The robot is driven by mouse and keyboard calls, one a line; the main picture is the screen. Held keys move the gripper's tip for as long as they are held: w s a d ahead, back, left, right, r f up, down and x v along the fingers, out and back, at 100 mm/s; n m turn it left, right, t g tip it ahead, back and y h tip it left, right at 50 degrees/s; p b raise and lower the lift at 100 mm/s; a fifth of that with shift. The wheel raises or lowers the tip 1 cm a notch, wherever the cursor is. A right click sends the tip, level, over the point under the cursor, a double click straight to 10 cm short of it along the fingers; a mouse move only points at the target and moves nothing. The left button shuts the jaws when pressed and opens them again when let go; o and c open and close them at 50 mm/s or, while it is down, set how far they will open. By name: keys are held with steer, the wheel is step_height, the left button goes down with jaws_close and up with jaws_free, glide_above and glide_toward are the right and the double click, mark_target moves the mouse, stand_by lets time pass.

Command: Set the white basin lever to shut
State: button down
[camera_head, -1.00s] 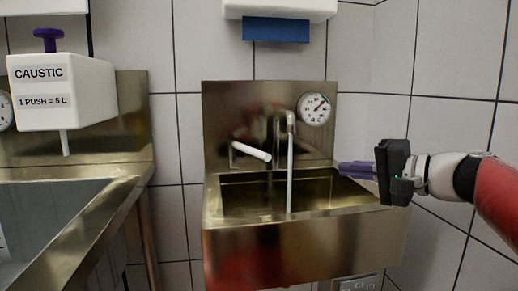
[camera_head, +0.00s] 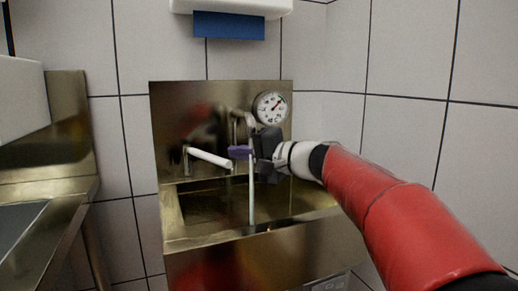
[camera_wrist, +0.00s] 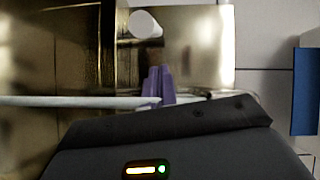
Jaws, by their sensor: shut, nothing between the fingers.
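The white lever (camera_head: 209,158) sticks out from the steel backsplash of the basin, left of the tap (camera_head: 247,122), tilted slightly down toward its free end. Its round white end shows in the wrist view (camera_wrist: 143,24). A pale stream of water (camera_head: 251,195) falls from the tap into the basin (camera_head: 215,241). My gripper (camera_head: 238,152) has purple fingers, shut and empty, just right of the lever's free end; they look apart from it. In the wrist view the fingers (camera_wrist: 158,82) point toward the backsplash, beside the stream. My gripper hides part of the tap.
A white dispenser with blue paper (camera_head: 229,25) hangs on the tiled wall above. A larger steel sink (camera_head: 40,170) stands at the left, with part of a white box (camera_head: 22,97) above it.

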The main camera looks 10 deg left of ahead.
steer(key=shift+s+a+f, duration=0.1)
steer(key=shift+s+a, duration=0.25)
steer(key=shift+s, duration=0.2)
steer(key=shift+s+a+f, duration=0.1)
steer(key=shift+s+a, duration=0.2)
steer(key=shift+s, duration=0.25)
steer(key=shift+s, duration=0.1)
